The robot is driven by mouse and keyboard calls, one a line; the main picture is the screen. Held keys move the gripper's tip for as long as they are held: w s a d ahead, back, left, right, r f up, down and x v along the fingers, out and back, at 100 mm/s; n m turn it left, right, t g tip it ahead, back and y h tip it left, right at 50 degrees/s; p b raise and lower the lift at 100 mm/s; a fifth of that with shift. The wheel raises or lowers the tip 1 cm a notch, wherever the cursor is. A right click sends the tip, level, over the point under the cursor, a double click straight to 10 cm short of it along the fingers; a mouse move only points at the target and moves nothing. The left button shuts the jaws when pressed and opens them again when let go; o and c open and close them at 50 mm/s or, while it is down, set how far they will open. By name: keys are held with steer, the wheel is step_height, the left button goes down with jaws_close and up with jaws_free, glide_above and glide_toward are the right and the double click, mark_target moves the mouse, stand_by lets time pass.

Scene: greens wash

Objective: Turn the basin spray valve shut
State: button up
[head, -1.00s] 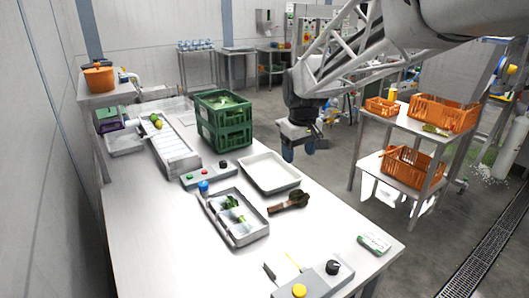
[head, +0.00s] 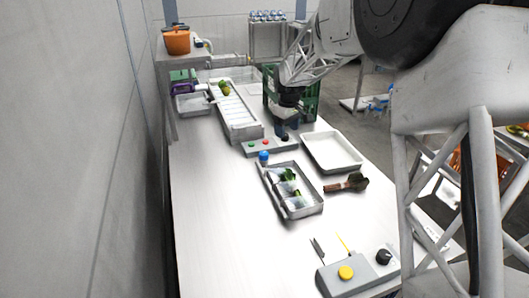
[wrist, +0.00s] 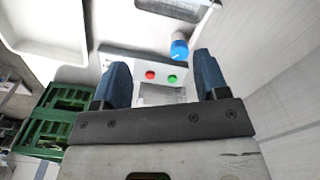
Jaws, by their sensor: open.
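The blue-topped knob, which looks like the spray valve (head: 263,157), stands at the far left corner of a grey metal basin (head: 308,212) holding greens and pale, water-like patches. The wrist view shows the blue knob (wrist: 179,48) upper right of centre; its turn position is too small to tell. My gripper (head: 284,132) is open and empty, with dark blue fingers. It is over the table near the grey button box (head: 262,149), beyond the knob and apart from it. In the wrist view the button box lies between and past my fingertips (wrist: 162,72).
A white tray (head: 357,165) and a brown-handled tool (head: 346,184) lie right of the basin. A green crate (head: 309,101) stands close behind my gripper. A ribbed conveyor (head: 233,124) is at the left. A grey box with yellow and black knobs (head: 330,283) is nearer. The table's left front is clear.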

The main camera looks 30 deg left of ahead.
steer(key=n, duration=0.2)
glide_above(264, 153)
step_height(264, 153, down, 6)
steer(key=shift+a+r, duration=0.1)
steer(key=shift+f, duration=3.9)
steer(key=c, duration=0.9)
